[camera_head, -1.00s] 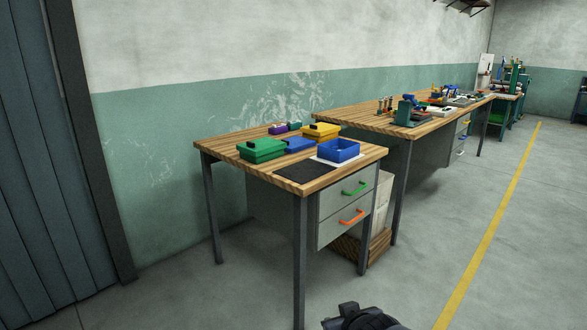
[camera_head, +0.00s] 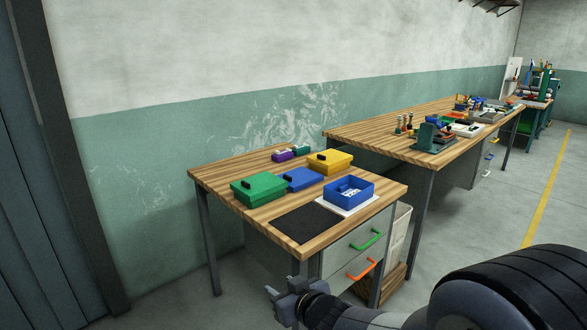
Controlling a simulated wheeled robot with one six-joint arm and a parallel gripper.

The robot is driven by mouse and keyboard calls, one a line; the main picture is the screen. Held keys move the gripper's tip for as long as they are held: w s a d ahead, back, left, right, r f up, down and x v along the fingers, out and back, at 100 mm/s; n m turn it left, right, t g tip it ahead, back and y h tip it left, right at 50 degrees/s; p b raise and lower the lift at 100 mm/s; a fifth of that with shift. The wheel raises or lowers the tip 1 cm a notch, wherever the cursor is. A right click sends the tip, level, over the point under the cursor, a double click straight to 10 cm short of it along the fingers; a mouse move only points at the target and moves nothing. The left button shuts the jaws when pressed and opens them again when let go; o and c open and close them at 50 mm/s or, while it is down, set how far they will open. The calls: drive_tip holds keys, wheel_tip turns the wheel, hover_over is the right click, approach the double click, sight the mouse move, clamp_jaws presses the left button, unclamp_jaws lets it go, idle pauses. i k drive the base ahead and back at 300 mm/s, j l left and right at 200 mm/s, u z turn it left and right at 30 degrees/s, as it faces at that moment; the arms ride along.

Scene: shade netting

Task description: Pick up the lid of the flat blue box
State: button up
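The flat blue box (camera_head: 301,180) lies on the near wooden table, between a green box and a yellow box. Its lid is on, with a small dark handle at the lid's left part. A second, open blue box (camera_head: 349,191) with white pieces inside stands to its right on a white mat. My gripper (camera_head: 286,286) is at the bottom of the view, in front of the table and below its top, well away from the flat blue box. Its two fingers look apart, with nothing between them.
The green box (camera_head: 258,189) is left of the flat blue box and the yellow box (camera_head: 330,161) behind it. Purple (camera_head: 282,156) and teal (camera_head: 301,150) items lie at the back. A black mat (camera_head: 294,222) covers the front. Drawers with green and orange handles are below.

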sight(300, 178)
drive_tip(key=i+l+u, duration=0.1)
drive_tip(key=i, duration=0.45)
drive_tip(key=i+l, duration=0.25)
drive_tip(key=i, duration=0.25)
drive_tip(key=i+l+u, duration=0.15)
drive_tip(key=i, duration=0.35)
drive_tip(key=i+l, duration=0.35)
drive_tip(key=i, duration=0.2)
drive_tip(key=j+u, duration=0.05)
